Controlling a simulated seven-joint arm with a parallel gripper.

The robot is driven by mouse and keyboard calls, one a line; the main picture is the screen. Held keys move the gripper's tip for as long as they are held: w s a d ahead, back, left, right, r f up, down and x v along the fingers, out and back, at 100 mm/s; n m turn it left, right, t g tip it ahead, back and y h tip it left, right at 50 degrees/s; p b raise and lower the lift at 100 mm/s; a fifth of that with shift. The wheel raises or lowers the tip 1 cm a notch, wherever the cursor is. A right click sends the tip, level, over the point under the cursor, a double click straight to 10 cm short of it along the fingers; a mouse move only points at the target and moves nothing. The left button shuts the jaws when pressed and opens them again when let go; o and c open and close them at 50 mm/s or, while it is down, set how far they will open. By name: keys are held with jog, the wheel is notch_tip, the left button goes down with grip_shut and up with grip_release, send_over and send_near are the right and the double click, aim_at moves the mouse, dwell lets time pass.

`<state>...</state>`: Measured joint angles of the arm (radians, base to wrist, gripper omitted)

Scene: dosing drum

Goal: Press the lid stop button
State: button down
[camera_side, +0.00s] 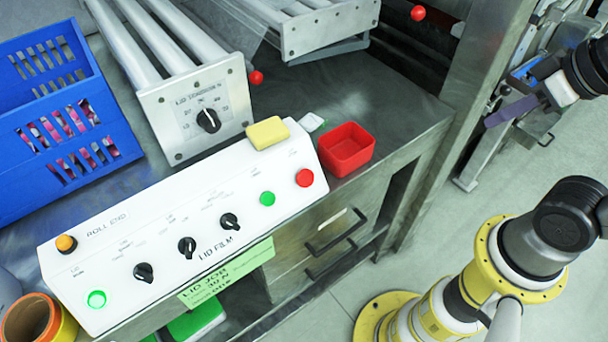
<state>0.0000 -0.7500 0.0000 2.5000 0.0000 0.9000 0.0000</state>
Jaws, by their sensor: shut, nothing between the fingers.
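A white sloped control panel marked "LID FILM" (238,262) stands on the metal bench. A red button (304,177) sits at its right end, with a green button (267,198) to the left of it. The small label above the red button is too small to read. My gripper (492,120) is at the upper right, well to the right of the panel and apart from it. It looks narrow and shut, with nothing seen in it. Its tips are hard to make out against the machinery behind.
A yellow block (268,133) lies on the panel's back edge near the red button. A red open box (346,149) stands just right of the panel. Several black knobs and an orange button (66,243) are further left. A blue crate (60,120) stands behind left.

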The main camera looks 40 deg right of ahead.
aim_at(305, 178)
jog(key=w+a+r+n+t+y, duration=0.1)
jog(key=w+a+r+t, duration=0.15)
jog(key=w, duration=0.35)
jog(key=w+a+r+n+t+y, duration=0.1)
jog(key=w+a+r+t, duration=0.1)
jog(key=w+t, duration=0.3)
jog(key=w+a+r+t+y, duration=0.1)
jog(key=w+a+r+t, duration=0.15)
jog(key=w, duration=0.35)
jog(key=s+a+f+n+g+y, duration=0.1)
jog(key=s+a+f+n+y, duration=0.2)
jog(key=a+f, duration=0.4)
jog(key=s+a+f+n+g+y, duration=0.2)
jog(key=s+a+f+n+y, duration=0.2)
jog(key=s+a+f, duration=0.2)
notch_tip(305, 178, down, 4)
jog(key=shift+s+a+f+g+y, duration=0.2)
jog(key=shift+a+f+g+y, duration=0.15)
jog(key=shift+a, duration=0.75)
jog(key=shift+w, duration=0.1)
jog(key=w+f, duration=0.4)
jog(key=w, duration=0.3)
jog(key=shift+f, duration=0.4)
